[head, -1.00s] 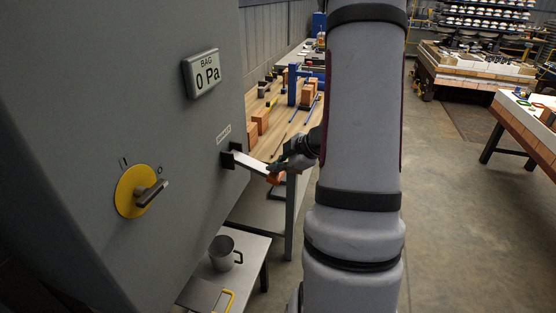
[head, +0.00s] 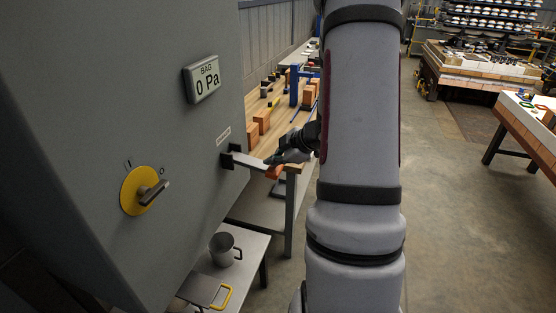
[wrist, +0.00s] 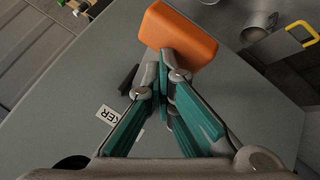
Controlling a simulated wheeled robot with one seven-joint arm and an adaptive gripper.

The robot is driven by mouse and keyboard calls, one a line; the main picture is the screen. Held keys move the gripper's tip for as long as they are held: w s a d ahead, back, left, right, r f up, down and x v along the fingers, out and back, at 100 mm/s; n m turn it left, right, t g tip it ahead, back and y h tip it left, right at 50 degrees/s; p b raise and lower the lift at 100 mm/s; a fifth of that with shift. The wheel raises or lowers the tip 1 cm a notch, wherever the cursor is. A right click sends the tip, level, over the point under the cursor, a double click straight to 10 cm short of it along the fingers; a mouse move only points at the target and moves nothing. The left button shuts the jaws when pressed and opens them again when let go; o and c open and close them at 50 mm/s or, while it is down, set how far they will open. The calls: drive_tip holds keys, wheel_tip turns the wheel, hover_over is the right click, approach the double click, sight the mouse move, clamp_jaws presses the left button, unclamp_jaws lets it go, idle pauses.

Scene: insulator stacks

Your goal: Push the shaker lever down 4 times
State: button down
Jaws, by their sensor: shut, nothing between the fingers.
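The shaker lever (head: 250,161) is a pale flat bar with an orange grip (head: 273,171). It sticks out of a dark slot plate on the grey cabinet and slopes slightly downward toward the grip. My gripper (head: 272,160) is just above the orange grip at the lever's outer end. In the wrist view, the teal-padded fingers (wrist: 164,62) are shut with nothing between them, and their tips overlap the near edge of the orange grip (wrist: 178,36). I cannot tell whether they touch it. A label (wrist: 108,114), partly hidden by a finger, shows "KER".
The grey cabinet (head: 120,90) carries a bag display (head: 202,79) reading 0 Pa and a yellow dial (head: 138,192) with a handle. Below, a metal cup (head: 222,248) and a yellow-handled item (head: 204,291) rest on a low table. A workbench with blocks (head: 252,134) stands behind.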

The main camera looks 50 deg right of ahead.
drive_tip(key=shift+r+p, duration=1.8)
drive_tip(key=shift+p, duration=0.05)
drive_tip(key=shift+s+r+p, duration=0.1)
drive_tip(key=shift+r+p, duration=0.55)
drive_tip(key=shift+r, duration=0.65)
wheel_tip(320, 180, up, 2)
drive_tip(key=shift+r, duration=0.2)
idle(0.7)
